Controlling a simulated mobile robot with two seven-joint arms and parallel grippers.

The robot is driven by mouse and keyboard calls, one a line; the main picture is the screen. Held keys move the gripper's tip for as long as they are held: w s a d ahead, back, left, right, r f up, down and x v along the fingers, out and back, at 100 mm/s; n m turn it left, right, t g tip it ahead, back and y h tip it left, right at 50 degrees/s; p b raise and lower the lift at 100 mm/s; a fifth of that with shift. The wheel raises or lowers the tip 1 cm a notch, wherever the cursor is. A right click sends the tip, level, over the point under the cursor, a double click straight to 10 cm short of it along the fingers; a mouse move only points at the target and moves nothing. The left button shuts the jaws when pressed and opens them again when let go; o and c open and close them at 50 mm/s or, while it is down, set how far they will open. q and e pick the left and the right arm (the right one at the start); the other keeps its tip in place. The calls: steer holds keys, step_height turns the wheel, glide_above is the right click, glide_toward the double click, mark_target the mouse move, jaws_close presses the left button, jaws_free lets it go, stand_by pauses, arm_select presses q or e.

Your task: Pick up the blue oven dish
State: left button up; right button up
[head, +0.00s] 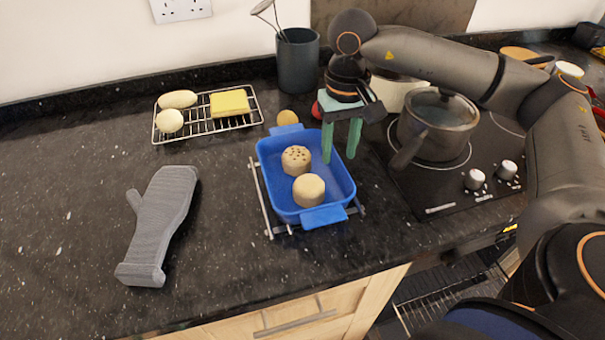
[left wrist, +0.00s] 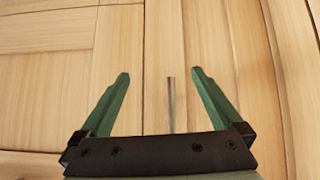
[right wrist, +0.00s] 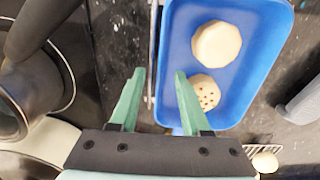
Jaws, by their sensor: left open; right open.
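The blue oven dish (head: 265,152) stands on a wire trivet (head: 268,222) on the dark counter, with a handle at its far and near ends. It holds a spotted round bun (head: 296,159) and a plain round one (head: 309,190). My right gripper (head: 340,158) is open and points down at the dish's right wall. In the right wrist view, one finger lies over the dish's inside (right wrist: 262,75) and the other over the counter outside. Its height above the rim is hard to tell. My left gripper (left wrist: 160,73) is open and empty, facing a wooden cabinet front.
A saucepan (head: 432,130) stands on the hob right of the dish, its handle pointing toward the dish. A grey oven mitt (head: 160,225) lies to the left. Behind are a cooling rack (head: 208,130) with food and a utensil pot (head: 298,65). Counter between mitt and dish is clear.

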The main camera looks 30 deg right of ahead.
steer(key=shift+a+f, duration=0.1)
steer(key=shift+f, duration=1.35)
steer(key=shift+c, duration=0.4)
jaws_close()
steer(key=shift+r, duration=0.1)
